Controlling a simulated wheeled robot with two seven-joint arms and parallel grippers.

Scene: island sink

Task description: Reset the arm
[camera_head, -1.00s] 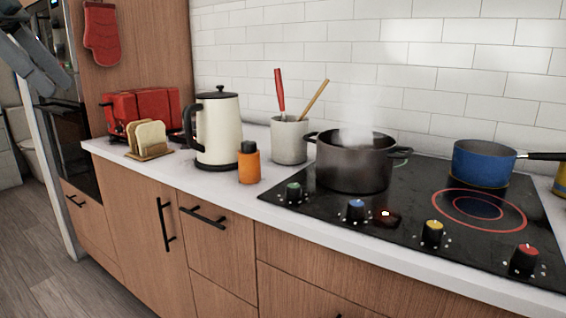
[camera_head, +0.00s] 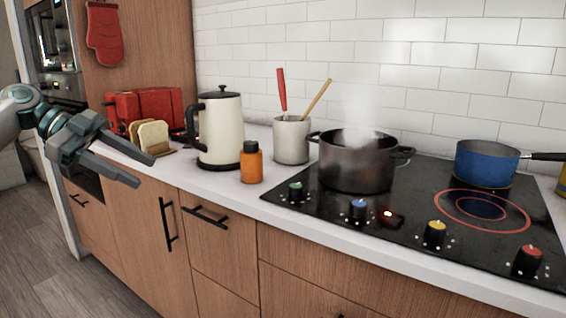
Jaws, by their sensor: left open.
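My left gripper (camera_head: 146,170) is in the head view at the left, in front of the counter's left end. Its two fingers are spread apart, point right and a little down, and hold nothing. My left arm (camera_head: 18,112) comes in from the left edge. The upper finger overlaps the counter edge in the picture, near the toast slices. My right gripper is not in the view.
On the white counter (camera_head: 225,181) stand a red toaster (camera_head: 160,104), bread slices (camera_head: 153,136), a cream kettle (camera_head: 220,130), an orange bottle (camera_head: 251,165) and a utensil crock (camera_head: 291,142). A steaming dark pot (camera_head: 355,166) and a blue pan (camera_head: 486,165) stand on the black cooktop (camera_head: 420,195).

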